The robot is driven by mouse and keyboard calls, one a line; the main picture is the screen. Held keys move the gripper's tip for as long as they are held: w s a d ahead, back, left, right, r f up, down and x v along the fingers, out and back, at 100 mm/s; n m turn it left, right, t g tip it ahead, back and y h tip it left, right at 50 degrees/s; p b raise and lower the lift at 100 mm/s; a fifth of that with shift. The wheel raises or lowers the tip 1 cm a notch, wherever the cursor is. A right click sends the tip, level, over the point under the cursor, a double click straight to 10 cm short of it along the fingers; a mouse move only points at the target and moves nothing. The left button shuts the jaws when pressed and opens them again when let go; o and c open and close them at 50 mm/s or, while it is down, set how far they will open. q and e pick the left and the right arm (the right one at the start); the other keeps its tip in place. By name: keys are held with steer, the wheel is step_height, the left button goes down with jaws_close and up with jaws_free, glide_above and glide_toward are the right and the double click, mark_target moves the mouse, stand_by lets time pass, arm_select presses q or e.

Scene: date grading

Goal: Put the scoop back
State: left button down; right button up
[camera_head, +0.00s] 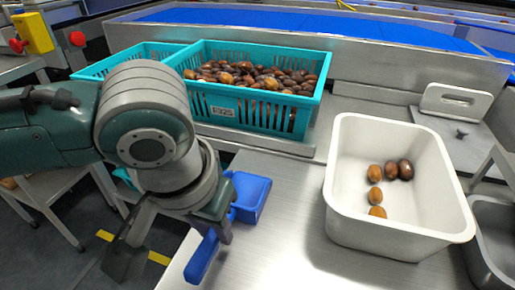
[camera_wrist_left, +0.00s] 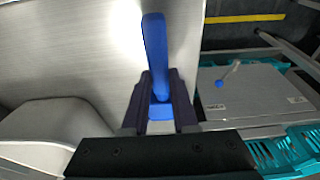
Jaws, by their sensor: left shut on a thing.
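The blue scoop (camera_head: 251,198) is at the left edge of the steel table (camera_head: 285,235). Its bowl points away and its handle (camera_head: 203,259) points to the near left. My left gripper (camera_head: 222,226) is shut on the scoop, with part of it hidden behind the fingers. In the left wrist view the scoop's blue handle (camera_wrist_left: 156,55) stands out beyond the dark fingers (camera_wrist_left: 160,97). I cannot tell whether the scoop touches the table. My right gripper is not in view.
A white tub (camera_head: 345,200) holds several brown dates (camera_head: 376,194). A teal crate (camera_head: 240,113) full of dates stands behind.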

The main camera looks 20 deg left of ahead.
arm_select(q)
steer(key=shift+f, duration=0.1)
steer(key=c, duration=0.7)
jaws_free()
steer(key=p+v, duration=0.4)
steer(key=v, duration=0.7)
steer(key=s+d+m+h, duration=0.2)
steer(key=s+d+h, duration=0.1)
steer(key=s+d, duration=0.2)
steer(key=s+a+y, duration=0.1)
steer(key=s+a, duration=0.1)
steer(key=a, duration=0.1)
steer(key=s+a+f+y, duration=0.1)
steer(key=s+a, duration=0.2)
steer(key=s+a+f+t, duration=0.1)
steer(key=s+a, duration=0.1)
steer(key=a, duration=0.2)
steer(key=shift+s+y, duration=0.2)
steer(key=shift+y, duration=0.2)
